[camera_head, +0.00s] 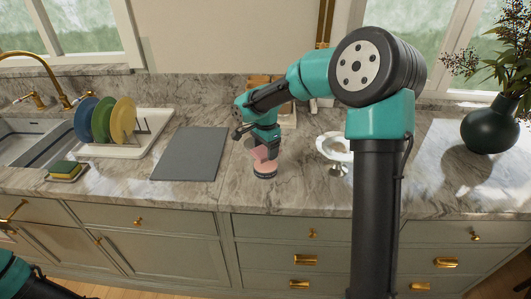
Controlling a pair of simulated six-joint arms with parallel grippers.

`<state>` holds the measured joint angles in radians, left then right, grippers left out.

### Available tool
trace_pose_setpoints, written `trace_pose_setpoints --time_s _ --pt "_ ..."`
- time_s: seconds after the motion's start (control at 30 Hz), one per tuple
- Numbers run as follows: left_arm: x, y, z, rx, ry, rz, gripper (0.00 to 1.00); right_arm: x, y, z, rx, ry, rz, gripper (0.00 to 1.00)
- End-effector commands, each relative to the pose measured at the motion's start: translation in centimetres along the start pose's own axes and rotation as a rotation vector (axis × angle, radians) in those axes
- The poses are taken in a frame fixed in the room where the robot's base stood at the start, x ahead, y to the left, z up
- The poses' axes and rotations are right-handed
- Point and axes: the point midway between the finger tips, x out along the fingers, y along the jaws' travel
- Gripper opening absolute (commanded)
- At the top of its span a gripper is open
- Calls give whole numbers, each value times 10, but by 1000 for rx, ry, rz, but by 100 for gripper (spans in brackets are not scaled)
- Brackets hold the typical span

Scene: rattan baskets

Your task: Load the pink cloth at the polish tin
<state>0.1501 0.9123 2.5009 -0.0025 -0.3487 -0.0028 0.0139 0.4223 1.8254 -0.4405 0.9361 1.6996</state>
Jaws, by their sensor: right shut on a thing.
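My right gripper (263,146) is above the counter near its front middle, pointing down and shut on the pink cloth (259,154). The cloth hangs just below the fingers. The polish tin (265,175), a low round tin with a dark side and a pinkish top, stands on the counter directly under the cloth. The cloth overlaps the tin's top in this view, and I cannot tell whether they touch. My left gripper is not in view; only a part of my left arm shows at the lower left.
A grey mat (188,153) lies left of the tin. A white rack (126,151) with colored plates, a sponge (65,170) on a dish and a sink (28,140) are farther left. A silvery stand (336,148) is to the right, and a dark vase (490,125) at far right.

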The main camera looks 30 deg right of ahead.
Motion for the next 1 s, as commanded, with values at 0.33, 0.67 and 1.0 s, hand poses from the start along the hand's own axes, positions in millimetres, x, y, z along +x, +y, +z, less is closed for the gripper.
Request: trace_pose_setpoints --time_s 0.33,0.67,1.0 --pt "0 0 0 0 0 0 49 -21 0 0 0 0 0 52" --pt "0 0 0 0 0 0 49 -23 0 0 0 0 1 52" --pt "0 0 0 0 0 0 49 -23 0 0 0 0 1 52"
